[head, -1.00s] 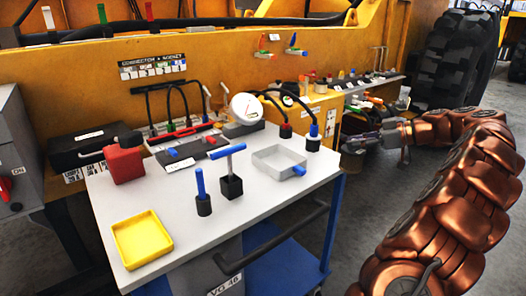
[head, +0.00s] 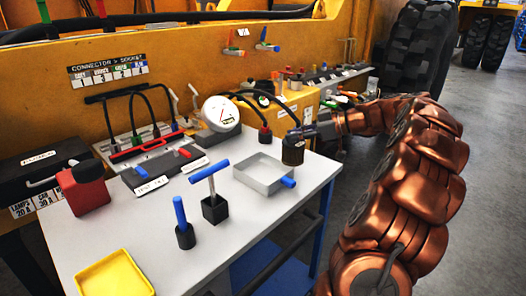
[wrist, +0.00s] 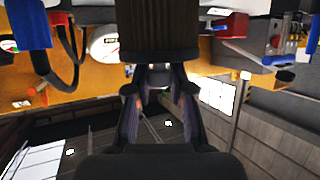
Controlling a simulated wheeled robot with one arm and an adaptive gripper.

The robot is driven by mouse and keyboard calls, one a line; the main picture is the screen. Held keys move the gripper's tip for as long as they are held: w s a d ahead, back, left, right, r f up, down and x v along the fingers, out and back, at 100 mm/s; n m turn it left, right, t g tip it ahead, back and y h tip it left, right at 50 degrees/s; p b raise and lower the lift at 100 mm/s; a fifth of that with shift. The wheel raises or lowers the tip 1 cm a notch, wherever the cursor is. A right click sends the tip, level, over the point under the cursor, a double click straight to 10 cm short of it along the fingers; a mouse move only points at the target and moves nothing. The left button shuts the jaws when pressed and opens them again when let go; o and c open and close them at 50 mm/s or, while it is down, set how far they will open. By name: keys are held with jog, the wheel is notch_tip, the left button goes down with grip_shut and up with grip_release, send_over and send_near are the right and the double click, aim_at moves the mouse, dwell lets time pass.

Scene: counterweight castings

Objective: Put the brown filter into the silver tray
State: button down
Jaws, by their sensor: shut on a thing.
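The brown filter (head: 293,151) is a dark ribbed cylinder, held upright by my gripper (head: 301,133) just behind the right back side of the silver tray. In the wrist view the filter (wrist: 160,32) fills the top middle, between the dark fingers of my gripper (wrist: 158,68), which are shut on it. The silver tray (head: 262,174) is a shallow, empty square tray with a blue tab at its right corner, lying on the white table top. I cannot tell exactly how high the filter is above the table.
A T-handled tool (head: 215,208) and a blue-topped black post (head: 184,236) stand left of the tray. A yellow tray (head: 115,275) lies at the front left. A gauge (head: 220,115) and a red-ended cable (head: 265,134) are behind. The table's right front is clear.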

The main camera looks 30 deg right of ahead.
jog(key=shift+w+a+f+p, duration=0.2)
jog(key=shift+w+a+f, duration=0.5)
jog(key=shift+a, duration=0.75)
jog(key=shift+w+a+f+p, duration=0.25)
jog(key=shift+w+a+f, duration=0.4)
jog(key=shift+a, duration=0.85)
jog(key=shift+w+a+f+p, duration=0.2)
jog(key=shift+w+a+f, duration=0.5)
jog(key=shift+a, duration=0.75)
jog(key=shift+s+f, duration=0.15)
jog(key=shift+f, duration=0.1)
jog(key=c, duration=1)
grip_release()
jog(key=shift+r, duration=0.2)
jog(key=b+v, duration=0.1)
jog(key=v, duration=1.1)
